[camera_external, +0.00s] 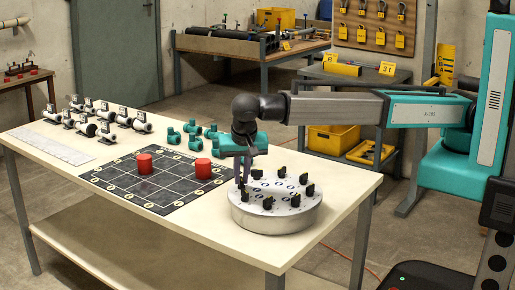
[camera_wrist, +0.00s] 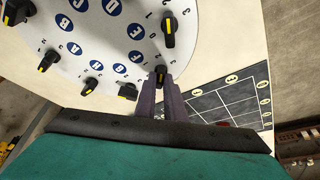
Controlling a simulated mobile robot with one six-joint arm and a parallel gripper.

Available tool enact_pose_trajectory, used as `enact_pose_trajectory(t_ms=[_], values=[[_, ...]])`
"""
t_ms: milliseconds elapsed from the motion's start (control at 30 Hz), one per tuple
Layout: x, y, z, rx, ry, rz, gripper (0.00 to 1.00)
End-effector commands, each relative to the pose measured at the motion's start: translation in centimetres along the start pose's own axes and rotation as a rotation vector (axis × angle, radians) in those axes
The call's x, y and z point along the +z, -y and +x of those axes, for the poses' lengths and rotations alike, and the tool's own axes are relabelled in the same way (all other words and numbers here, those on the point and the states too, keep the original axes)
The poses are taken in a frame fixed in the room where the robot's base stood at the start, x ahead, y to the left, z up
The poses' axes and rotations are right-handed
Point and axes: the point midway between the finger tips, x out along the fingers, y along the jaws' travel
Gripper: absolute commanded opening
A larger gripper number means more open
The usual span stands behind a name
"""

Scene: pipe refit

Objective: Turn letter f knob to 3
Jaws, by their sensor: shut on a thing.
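A round silver dial plate (camera_external: 277,214) lies on the table's right part, with several black knobs around its rim and blue letter circles inside them. In the wrist view its white face (camera_wrist: 45,40) fills the upper left. My gripper (camera_external: 242,180) points down at the plate's left edge. In the wrist view its purple fingers are shut on a black knob (camera_wrist: 161,73) with a yellow pointer mark. The nearest blue circle (camera_wrist: 135,57) seems to read F. The small numbers around this knob are partly hidden and too small to read surely.
Neighbouring knobs (camera_wrist: 127,91) (camera_wrist: 168,28) stand close on both sides of the held one. A dark grid mat (camera_external: 150,185) with two red cylinders (camera_external: 203,168) lies left of the plate. Teal fittings (camera_external: 192,127) and grey pipe parts stand behind it.

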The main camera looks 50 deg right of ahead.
Motion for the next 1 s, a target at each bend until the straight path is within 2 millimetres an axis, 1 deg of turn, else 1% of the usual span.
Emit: enact_pose_trajectory(t_ms=[33, 400, 600, 800, 1000], values=[[0.09, 0.41, 0.05, 0.015, 0.001, 0.04, 0.0], [-0.09, 0.61, 0.05, 0.148, 0.001, 0.362, 0.0], [-0.12, 0.64, 0.03, 0.206, 0.002, 0.502, 0.0], [-0.15, 0.61, 0.02, 0.243, 0.002, 0.592, 0.0], [-0.2, 0.55, 0.02, 0.26, 0.002, 0.631, 0.0]])
